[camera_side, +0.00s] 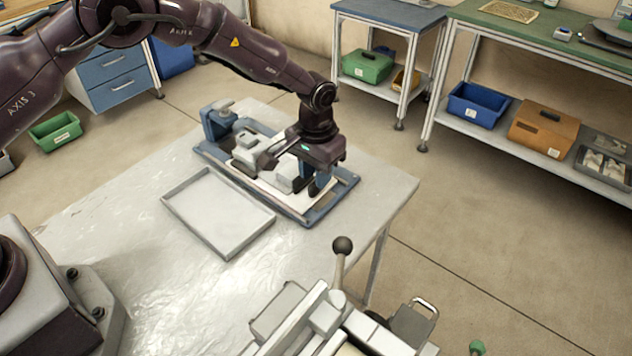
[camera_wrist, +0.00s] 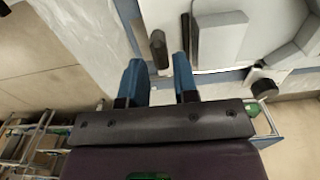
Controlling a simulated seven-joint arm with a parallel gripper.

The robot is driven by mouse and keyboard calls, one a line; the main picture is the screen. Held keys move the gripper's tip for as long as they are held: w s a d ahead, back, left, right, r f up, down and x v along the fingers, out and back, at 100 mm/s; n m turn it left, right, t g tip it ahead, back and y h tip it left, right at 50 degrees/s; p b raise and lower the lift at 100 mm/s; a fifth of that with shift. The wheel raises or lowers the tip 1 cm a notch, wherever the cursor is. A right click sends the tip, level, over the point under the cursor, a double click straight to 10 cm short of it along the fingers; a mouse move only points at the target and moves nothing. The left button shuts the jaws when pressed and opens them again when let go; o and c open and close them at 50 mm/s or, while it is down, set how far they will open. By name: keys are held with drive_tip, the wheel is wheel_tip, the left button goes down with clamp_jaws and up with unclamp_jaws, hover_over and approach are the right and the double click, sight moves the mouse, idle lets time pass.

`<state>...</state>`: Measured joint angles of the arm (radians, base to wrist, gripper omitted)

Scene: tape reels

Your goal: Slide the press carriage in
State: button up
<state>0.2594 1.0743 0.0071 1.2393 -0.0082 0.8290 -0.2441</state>
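The press (camera_side: 347,193) is a blue-framed fixture at the back of the table, with a blue post at its left end. A pale sliding plate with grey blocks, apparently the carriage (camera_side: 268,190), lies inside the frame. My gripper (camera_side: 318,186) is above its right end, fingers pointing down. In the wrist view the two blue fingers (camera_wrist: 158,66) are open. A short dark handle (camera_wrist: 158,46) shows in the gap between them, with space visible on both sides. I cannot tell its height relative to the fingertips. A grey block (camera_wrist: 221,38) lies right of the handle.
An empty grey tray (camera_side: 217,212) lies on the table (camera_side: 130,215) in front of the fixture. A machine with a ball-topped lever (camera_side: 342,246) stands at the front. The table's left part is clear. Shelves with bins (camera_side: 478,105) stand behind, off the table.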

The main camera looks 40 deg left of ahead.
sight(286, 166)
drive_tip(key=shift+f, duration=1.6)
clamp_jaws()
drive_tip(key=shift+a, duration=3.9)
unclamp_jaws()
wheel_tip(286, 166, up, 13)
drive_tip(key=shift+d, duration=0.2)
